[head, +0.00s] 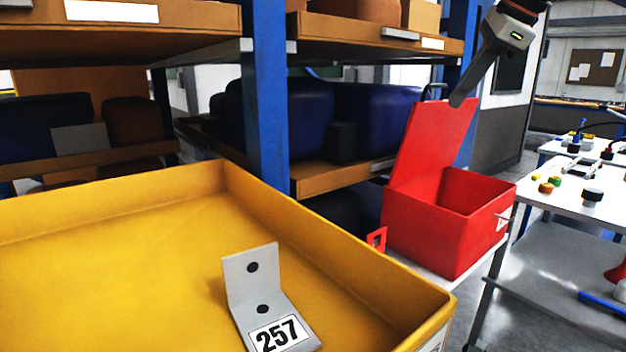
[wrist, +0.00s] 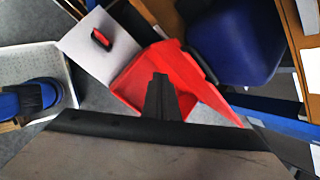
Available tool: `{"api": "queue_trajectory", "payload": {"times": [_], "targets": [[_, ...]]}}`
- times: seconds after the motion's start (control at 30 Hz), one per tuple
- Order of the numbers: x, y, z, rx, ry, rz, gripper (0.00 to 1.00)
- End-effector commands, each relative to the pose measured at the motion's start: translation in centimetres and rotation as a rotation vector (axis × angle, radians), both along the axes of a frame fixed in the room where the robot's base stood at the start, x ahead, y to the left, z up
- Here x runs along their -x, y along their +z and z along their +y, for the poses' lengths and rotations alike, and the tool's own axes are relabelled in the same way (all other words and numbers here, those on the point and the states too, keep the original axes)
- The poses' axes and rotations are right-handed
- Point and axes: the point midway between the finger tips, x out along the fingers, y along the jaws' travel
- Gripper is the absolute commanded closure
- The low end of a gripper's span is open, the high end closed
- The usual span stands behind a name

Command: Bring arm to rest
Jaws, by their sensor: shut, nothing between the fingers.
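My gripper (head: 466,90) hangs at the top right of the head view, just above the raised lid of the red box (head: 440,238). Its fingers are together with nothing between them. In the wrist view my gripper (wrist: 160,82) points down over the red box (wrist: 135,82). I cannot tell from the pictures whether the fingertips touch the lid.
The red box stands open on a light table, its lid (head: 430,145) tilted up. A yellow tray (head: 300,225) holding a grey bracket (head: 252,275) labelled 257 fills the front left. Blue-posted shelves (head: 268,100) stand behind. A white bench (head: 570,197) is at right.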

Motion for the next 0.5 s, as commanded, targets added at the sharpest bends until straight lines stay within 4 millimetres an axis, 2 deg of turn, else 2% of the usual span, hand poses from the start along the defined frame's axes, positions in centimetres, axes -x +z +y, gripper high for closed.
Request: {"api": "queue_trajectory", "payload": {"times": [0.03,0.27,0.5], "targets": [[1.1,-1.9,0.3,0.046,0.064,-0.013,1.0],[5.6,-11.1,0.5,0.296,0.406,-0.082,1.0],[11.2,-21.9,0.5,0.555,0.8,-0.136,1.0]]}}
